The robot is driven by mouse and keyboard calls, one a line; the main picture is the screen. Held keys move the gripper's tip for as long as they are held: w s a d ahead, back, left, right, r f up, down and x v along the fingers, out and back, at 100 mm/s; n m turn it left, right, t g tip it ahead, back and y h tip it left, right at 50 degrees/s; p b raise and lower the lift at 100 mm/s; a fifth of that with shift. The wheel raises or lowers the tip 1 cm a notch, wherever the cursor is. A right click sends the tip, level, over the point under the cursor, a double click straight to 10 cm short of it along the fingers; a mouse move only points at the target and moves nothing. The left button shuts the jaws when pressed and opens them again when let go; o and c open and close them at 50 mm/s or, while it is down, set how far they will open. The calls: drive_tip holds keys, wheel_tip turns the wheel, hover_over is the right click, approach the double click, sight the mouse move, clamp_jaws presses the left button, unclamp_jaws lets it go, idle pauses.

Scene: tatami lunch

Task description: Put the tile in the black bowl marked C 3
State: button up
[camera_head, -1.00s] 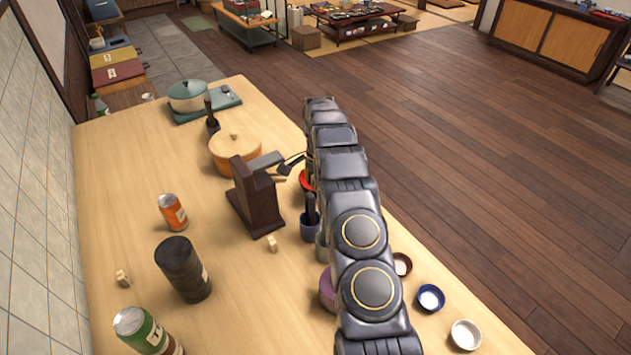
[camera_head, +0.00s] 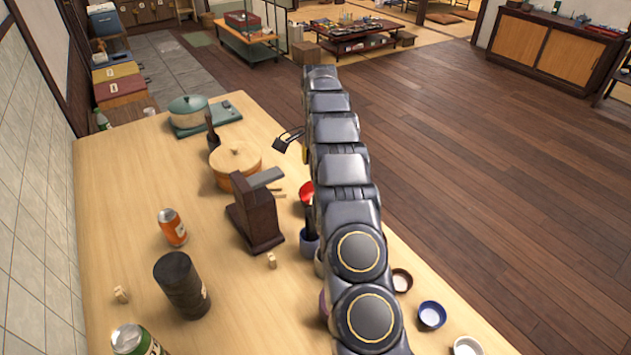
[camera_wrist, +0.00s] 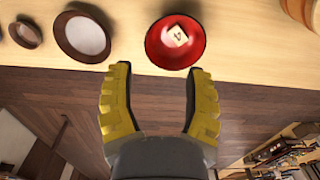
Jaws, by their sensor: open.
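A pale tile (camera_wrist: 177,35) with a dark mark lies inside a red-lined bowl (camera_wrist: 155,47), near the counter edge in the wrist view. The bowl's red inside also shows in the head view (camera_head: 306,190), beside my arm. My gripper (camera_wrist: 159,70) is open and empty, its yellow-padded fingers apart on the near side of the bowl. In the head view its dark finger (camera_head: 288,141) shows left of my arm. Two more small pale tiles (camera_head: 271,260) (camera_head: 121,294) lie on the counter. I cannot read any C 3 mark or see the bowl's outside colour.
A dark wooden stand (camera_head: 256,215), an orange pot (camera_head: 233,167), a green pot (camera_head: 188,110), an orange can (camera_head: 172,227) and a dark canister (camera_head: 181,287) stand on the counter. A brown-rimmed bowl (camera_wrist: 82,36) and blue cup (camera_head: 431,315) line its right edge. Open floor lies beyond.

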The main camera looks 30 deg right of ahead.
drive_tip(key=shift+a+r, duration=0.1)
drive_tip(key=shift+r, duration=0.7)
drive_tip(key=s+a+r+n, duration=0.5)
drive_tip(key=s+a+r, duration=0.2)
drive_tip(key=a, duration=0.2)
drive_tip(key=s+a+r+n, duration=0.5)
drive_tip(key=s+a+r, duration=0.1)
drive_tip(key=s+a, duration=0.25)
drive_tip(key=s+a+n, duration=0.4)
drive_tip(key=s, duration=0.8)
drive_tip(key=s+a+f+n+g, duration=0.1)
drive_tip(key=s+a+n, duration=0.3)
drive_tip(key=s, duration=0.7)
drive_tip(key=shift+s+g, duration=0.3)
drive_tip(key=shift+s, duration=0.1)
